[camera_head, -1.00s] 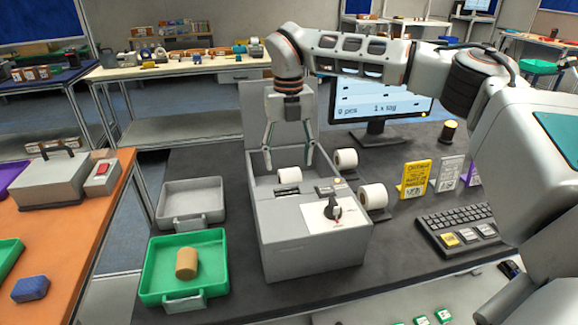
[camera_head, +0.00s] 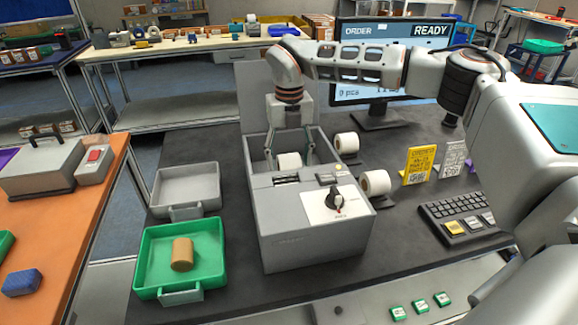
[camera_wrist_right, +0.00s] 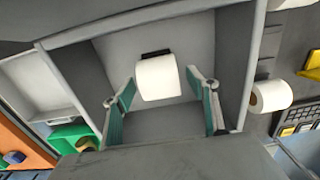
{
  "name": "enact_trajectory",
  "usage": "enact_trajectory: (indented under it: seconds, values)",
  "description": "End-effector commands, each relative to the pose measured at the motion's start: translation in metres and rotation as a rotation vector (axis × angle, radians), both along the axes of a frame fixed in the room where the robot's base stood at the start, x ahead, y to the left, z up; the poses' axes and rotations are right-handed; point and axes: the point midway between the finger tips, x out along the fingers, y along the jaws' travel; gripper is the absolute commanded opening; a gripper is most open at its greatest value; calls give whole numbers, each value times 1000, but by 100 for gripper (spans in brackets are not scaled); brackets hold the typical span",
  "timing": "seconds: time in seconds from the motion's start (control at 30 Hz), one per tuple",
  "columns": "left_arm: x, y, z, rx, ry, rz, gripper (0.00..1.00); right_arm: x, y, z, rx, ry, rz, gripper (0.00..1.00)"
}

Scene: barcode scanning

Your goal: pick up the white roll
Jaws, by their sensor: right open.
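A white roll (camera_head: 289,161) lies inside the grey box-shaped machine (camera_head: 318,253), in its open compartment. In the right wrist view the white roll (camera_wrist_right: 158,78) shows near the middle, just beyond and between the finger ends. My right gripper (camera_head: 291,158) reaches down into the compartment from above. In the right wrist view my right gripper (camera_wrist_right: 163,90) is open, with a teal-padded finger on each side and gaps to the roll. Two other white rolls, an upper one (camera_head: 347,146) and a lower one (camera_head: 375,183), sit on the machine's right side. My left gripper is not seen.
The compartment walls stand close around my right gripper. A green tray (camera_head: 213,236) with a tan cylinder (camera_head: 182,254) and an empty grey tray (camera_head: 186,172) are at left. A monitor (camera_head: 350,92), a yellow sign (camera_head: 419,164) and a keyboard (camera_head: 460,217) are at right.

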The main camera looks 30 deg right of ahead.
Motion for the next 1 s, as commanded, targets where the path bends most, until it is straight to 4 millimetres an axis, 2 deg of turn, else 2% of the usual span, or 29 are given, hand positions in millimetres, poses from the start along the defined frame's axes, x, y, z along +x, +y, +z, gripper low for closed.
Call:
enact_trajectory:
  seconds: [0.23,0.4,0.77,0.87,1.0]
  values:
    - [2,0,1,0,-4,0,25,1,0,-3,0,-2,0,58]
    - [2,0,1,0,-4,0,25,0,0,-3,0,-2,0,14]
    - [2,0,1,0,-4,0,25,1,0,-1,0,-2,0,14]
    - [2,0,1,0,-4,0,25,1,0,4,0,-3,0,14]
    - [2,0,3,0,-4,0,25,2,0,20,0,-6,0,14]
